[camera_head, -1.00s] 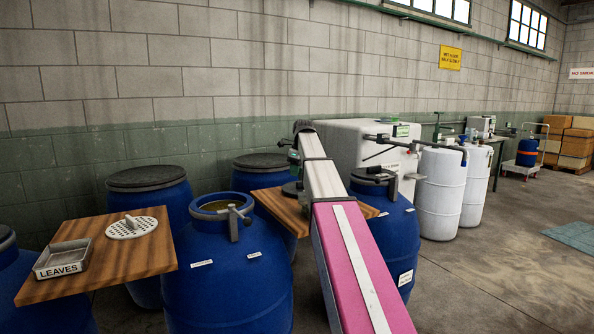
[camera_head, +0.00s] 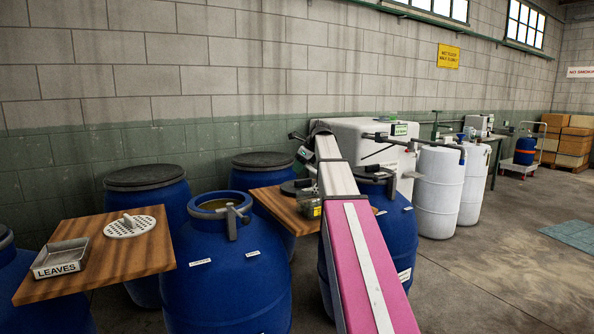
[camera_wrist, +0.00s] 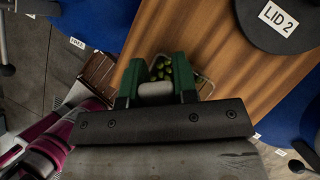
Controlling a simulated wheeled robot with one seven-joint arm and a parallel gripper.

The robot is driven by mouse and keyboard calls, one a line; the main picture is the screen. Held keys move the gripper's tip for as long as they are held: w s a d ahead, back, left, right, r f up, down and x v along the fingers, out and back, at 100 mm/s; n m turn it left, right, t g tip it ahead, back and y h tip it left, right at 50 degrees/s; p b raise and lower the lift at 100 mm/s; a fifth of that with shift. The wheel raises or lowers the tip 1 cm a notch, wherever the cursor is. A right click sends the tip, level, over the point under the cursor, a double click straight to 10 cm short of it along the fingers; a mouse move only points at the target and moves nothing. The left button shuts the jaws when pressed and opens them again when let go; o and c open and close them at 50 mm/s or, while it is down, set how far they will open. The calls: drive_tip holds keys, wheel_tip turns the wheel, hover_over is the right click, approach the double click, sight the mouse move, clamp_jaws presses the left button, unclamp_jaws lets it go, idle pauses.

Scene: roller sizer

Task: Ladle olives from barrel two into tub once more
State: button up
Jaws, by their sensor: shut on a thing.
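My gripper (camera_head: 303,157) is above the middle wooden board in the head view, beside my arm. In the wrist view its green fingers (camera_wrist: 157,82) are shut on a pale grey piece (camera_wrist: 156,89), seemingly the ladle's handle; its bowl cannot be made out. A lid marked LID 2 (camera_wrist: 275,22) lies on the same board. A blue barrel (camera_head: 402,225) stands right of the board, partly behind my arm; its number cannot be read.
An open blue barrel (camera_head: 225,275) with a rim bracket stands left of the board. A second board (camera_head: 100,270) carries a LEAVES tray (camera_head: 62,258) and a perforated disc (camera_head: 130,227). Lidded barrels stand by the wall; white drums (camera_head: 438,190) are right.

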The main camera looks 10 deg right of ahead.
drive_tip(key=s+d+r+t+y, duration=0.1)
drive_tip(key=d+r+t+y, duration=0.1)
drive_tip(key=s+d+r+t+y, duration=0.1)
drive_tip(key=s+r+y, duration=0.1)
drive_tip(key=s+d+r+t+y, duration=0.1)
drive_tip(key=d+r+t, duration=0.1)
drive_tip(key=r, duration=0.1)
drive_tip(key=shift+s+d+m+t+y, duration=0.25)
drive_tip(key=shift+d+m+t+y, duration=0.05)
drive_tip(key=shift+y, duration=0.1)
drive_tip(key=shift+s+d+r+t+y, duration=1.2)
drive_tip(key=shift+d+t+y, duration=0.1)
drive_tip(key=shift+d+y, duration=0.15)
